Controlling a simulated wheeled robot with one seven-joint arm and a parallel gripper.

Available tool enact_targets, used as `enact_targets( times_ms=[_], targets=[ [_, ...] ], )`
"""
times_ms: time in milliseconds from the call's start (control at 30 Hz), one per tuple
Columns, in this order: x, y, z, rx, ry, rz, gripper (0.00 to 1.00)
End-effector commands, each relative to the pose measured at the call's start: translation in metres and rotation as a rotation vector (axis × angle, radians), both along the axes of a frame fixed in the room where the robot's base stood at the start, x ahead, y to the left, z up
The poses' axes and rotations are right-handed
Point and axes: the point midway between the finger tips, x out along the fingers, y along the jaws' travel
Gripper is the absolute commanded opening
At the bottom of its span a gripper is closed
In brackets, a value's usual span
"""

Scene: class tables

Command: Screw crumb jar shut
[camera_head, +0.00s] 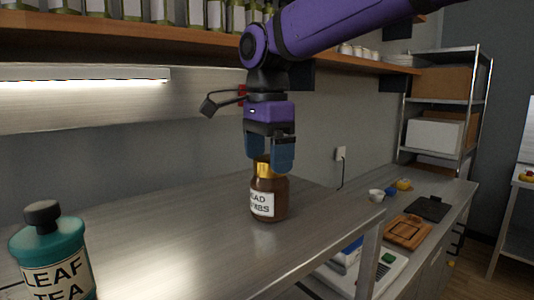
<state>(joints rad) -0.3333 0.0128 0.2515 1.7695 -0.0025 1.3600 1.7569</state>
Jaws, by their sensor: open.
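The crumb jar (269,197) is brown with a white label partly reading "...EAD ...MBS". It stands upright on the steel table (180,235), near its right part. A gold lid (264,170) is on top of the jar; whether it is tight cannot be told. My gripper (270,164) points straight down over the jar, with its blue fingers on either side of the lid. The fingers are open, and whether they touch the lid cannot be seen.
A teal jar (52,256) labelled "LEAF TEA" with a dark lid stands at the front left. A wooden shelf (200,33) with several bottles runs above the table. A lower counter (430,208) with bowls and boards lies at the right. The table's middle is clear.

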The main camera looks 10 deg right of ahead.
Motion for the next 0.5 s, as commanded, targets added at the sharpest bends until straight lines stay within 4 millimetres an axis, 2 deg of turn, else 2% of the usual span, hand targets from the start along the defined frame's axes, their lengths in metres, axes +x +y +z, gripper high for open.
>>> enact_targets(
  times_ms=[200, 500],
  targets=[
    [-0.0001, -0.0002, 0.0001, 0.000, 0.000, 0.030, 0.93],
    [-0.0016, -0.0011, -0.0001, 0.000, 0.000, 0.306, 0.93]
  ],
)
